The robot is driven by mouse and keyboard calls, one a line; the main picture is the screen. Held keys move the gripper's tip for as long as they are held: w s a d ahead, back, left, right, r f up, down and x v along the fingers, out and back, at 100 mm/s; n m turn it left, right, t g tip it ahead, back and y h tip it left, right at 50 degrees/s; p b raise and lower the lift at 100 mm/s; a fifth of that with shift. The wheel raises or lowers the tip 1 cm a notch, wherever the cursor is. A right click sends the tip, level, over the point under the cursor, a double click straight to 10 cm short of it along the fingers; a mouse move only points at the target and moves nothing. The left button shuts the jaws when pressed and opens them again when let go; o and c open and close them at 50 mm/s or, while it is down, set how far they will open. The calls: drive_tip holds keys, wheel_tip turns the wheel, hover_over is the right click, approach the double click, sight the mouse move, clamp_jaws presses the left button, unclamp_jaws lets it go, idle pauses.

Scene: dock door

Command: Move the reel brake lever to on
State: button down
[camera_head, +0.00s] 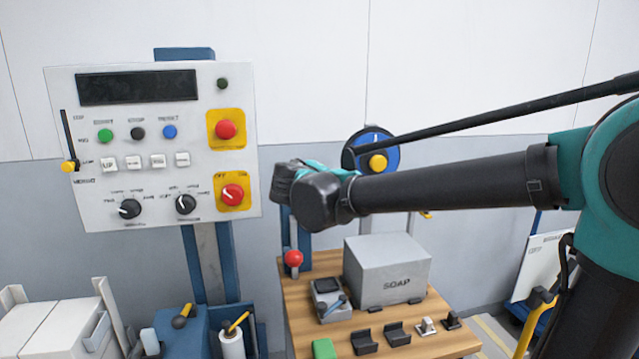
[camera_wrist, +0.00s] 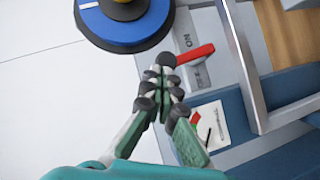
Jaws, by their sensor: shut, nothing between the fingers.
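In the wrist view a red lever handle (camera_wrist: 196,54) lies across a grey plate (camera_wrist: 216,72) with the word ON above it. More lettering below the handle is partly hidden. My gripper (camera_wrist: 166,72) is shut and empty, its tips close to the handle's left end. I cannot tell whether they touch it. In the head view my gripper (camera_head: 300,185) is left of the blue reel (camera_head: 388,150), which has a yellow hub. This red handle is not clearly visible there, behind my arm. The reel also shows in the wrist view (camera_wrist: 135,32).
A white control panel (camera_head: 60,200) stands at left. A wooden bench (camera_head: 300,305) below my arm holds a grey SOAP box (camera_head: 385,270), a red-knobbed lever (camera_head: 293,259) and small parts. In the wrist view a grey metal frame (camera_wrist: 240,60) runs right of the handle.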

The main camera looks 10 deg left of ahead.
drive_tip(key=d+m, duration=0.1)
drive_tip(key=w+d+m+g+y, duration=0.1)
drive_tip(key=d+g, duration=0.1)
drive_tip(key=shift+w+d+r+m+y, duration=0.3)
drive_tip(key=shift+w+m+y, duration=0.1)
drive_tip(key=shift+r, duration=0.2)
drive_tip(key=shift+r, duration=0.6)
drive_tip(key=shift+s, duration=0.1)
drive_tip(key=v, duration=1.1)
drive_tip(key=shift+s+r, duration=0.3)
drive_tip(key=shift+s, duration=0.05)
